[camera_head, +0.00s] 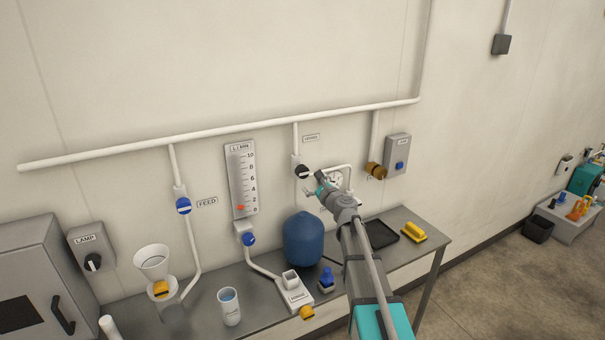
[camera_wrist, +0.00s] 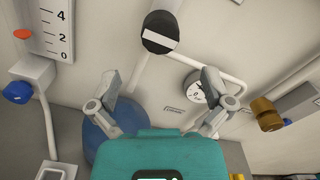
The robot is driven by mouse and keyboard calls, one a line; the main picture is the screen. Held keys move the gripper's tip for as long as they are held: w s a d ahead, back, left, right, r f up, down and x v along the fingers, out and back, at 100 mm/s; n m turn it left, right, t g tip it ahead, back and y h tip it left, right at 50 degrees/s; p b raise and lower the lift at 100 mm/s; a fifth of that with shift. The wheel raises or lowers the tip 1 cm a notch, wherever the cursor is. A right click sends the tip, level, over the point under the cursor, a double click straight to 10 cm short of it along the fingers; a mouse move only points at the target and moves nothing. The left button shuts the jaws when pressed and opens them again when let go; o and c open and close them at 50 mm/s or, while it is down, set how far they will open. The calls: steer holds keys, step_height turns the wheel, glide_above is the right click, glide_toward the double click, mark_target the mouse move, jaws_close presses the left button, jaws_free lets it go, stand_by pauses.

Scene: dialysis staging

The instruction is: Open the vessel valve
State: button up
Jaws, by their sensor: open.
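The vessel valve has a round black knob (camera_head: 302,171) with a white bar, on a white pipe below a small label (camera_head: 311,138) that seems to read VESSEL. In the wrist view the knob (camera_wrist: 160,32) is at the top centre, and its white bar lies nearly crosswise, slightly tilted. My gripper (camera_head: 313,185) is just right of and below the knob in the head view. In the wrist view its fingers (camera_wrist: 160,78) are spread wide, with nothing between them. The knob lies beyond the fingertips, apart from them. A blue vessel (camera_head: 303,242) stands below.
A round gauge (camera_wrist: 195,88) and its bent white pipe sit close to the right finger. A brass fitting (camera_head: 376,170) and a grey switch box (camera_head: 397,155) are further right. The blue feed valve (camera_head: 183,206) and flow scale (camera_head: 241,178) are left. The bench (camera_head: 262,309) carries several items.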

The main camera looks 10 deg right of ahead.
mark_target(305, 174)
steer(key=x, duration=0.8)
steer(key=shift+w, duration=0.3)
steer(key=c, duration=1.1)
